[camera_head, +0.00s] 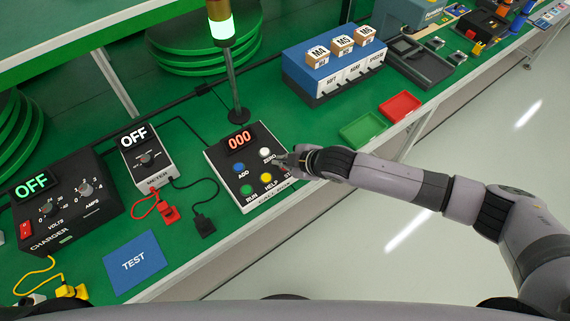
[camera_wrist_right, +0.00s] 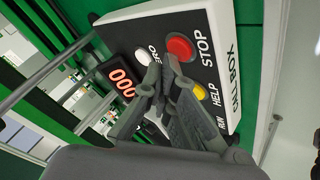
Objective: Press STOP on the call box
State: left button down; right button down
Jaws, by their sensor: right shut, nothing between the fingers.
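The call box (camera_head: 222,158) is a grey-white box with a black top on the green bench. Its display (camera_head: 239,140) reads 000. It has blue (camera_head: 240,169), white (camera_head: 265,152), green (camera_head: 246,189) and yellow (camera_head: 267,180) buttons. The red STOP button (camera_wrist_right: 180,47) shows in the right wrist view; in the head view my gripper hides it. My right gripper (camera_head: 282,160) is shut and empty at the box's right side. In the wrist view its fingertips (camera_wrist_right: 167,66) overlap the STOP button's lower edge; I cannot tell whether they touch it. My left gripper is not in view.
A signal tower (camera_head: 221,30) with a lit green lamp stands behind the box. A meter (camera_head: 148,158), a charger (camera_head: 70,205) and a blue TEST mat (camera_head: 135,262) lie to the left. Green (camera_head: 363,129) and red (camera_head: 399,106) trays are to the right.

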jog(key=shift+f, duration=0.45)
dwell(0.5)
jog(key=shift+r, duration=0.1)
jog(key=shift+r+p, duration=0.75)
notch_tip(320, 180, up, 5)
jog(key=p, duration=0.5)
dwell(0.5)
